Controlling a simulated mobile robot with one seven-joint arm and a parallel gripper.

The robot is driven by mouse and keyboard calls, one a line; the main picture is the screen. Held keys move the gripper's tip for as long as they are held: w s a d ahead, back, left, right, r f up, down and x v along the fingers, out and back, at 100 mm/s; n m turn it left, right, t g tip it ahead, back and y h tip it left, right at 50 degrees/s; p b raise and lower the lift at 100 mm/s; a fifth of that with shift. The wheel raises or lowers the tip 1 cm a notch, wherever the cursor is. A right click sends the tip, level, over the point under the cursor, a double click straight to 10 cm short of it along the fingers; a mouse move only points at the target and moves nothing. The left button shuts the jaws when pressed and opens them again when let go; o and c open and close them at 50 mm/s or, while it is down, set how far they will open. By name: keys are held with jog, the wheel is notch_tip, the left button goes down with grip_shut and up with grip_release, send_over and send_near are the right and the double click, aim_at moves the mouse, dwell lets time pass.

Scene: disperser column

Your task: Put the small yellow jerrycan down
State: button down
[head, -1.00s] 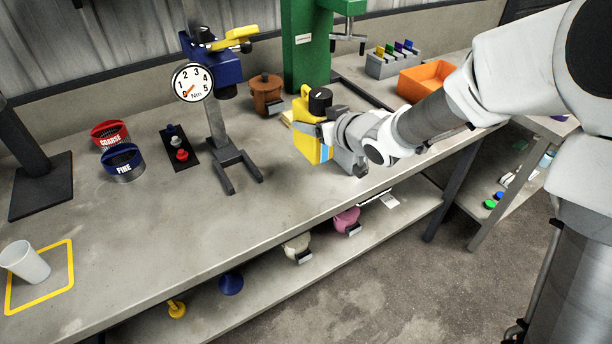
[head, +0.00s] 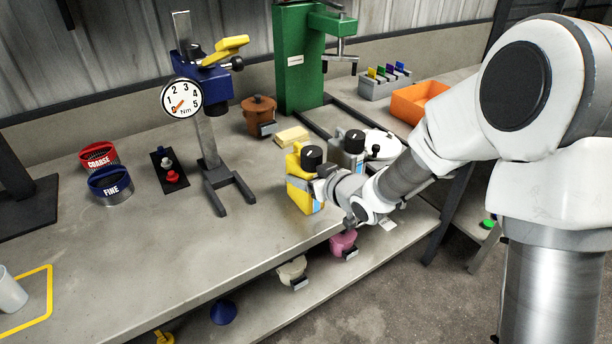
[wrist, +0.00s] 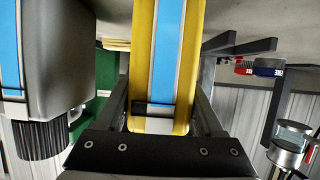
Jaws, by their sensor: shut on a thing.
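The small yellow jerrycan (head: 298,192) has a black cap and a blue and white label. It is near the front edge of the grey bench (head: 255,225), roughly upright. My gripper (head: 318,188) is shut on it from the right side. In the wrist view the yellow jerrycan (wrist: 146,60) sits between my two fingers (wrist: 165,108). I cannot tell whether its base touches the bench. A grey jerrycan (head: 353,160) with a black cap stands just behind and to the right; it also shows in the wrist view (wrist: 62,50), close beside.
A yellow block or pad (head: 292,136) lies behind the jerrycans. A blue dial stand (head: 212,150) is to the left, with clear bench between. A brown pot (head: 258,112), a green press (head: 298,65) and an orange bin (head: 415,100) are farther back. Pots stand on the lower shelf.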

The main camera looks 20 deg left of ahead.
jog(key=shift+r, duration=0.1)
grip_release()
jog(key=shift+f, duration=0.2)
jog(key=shift+r, duration=0.1)
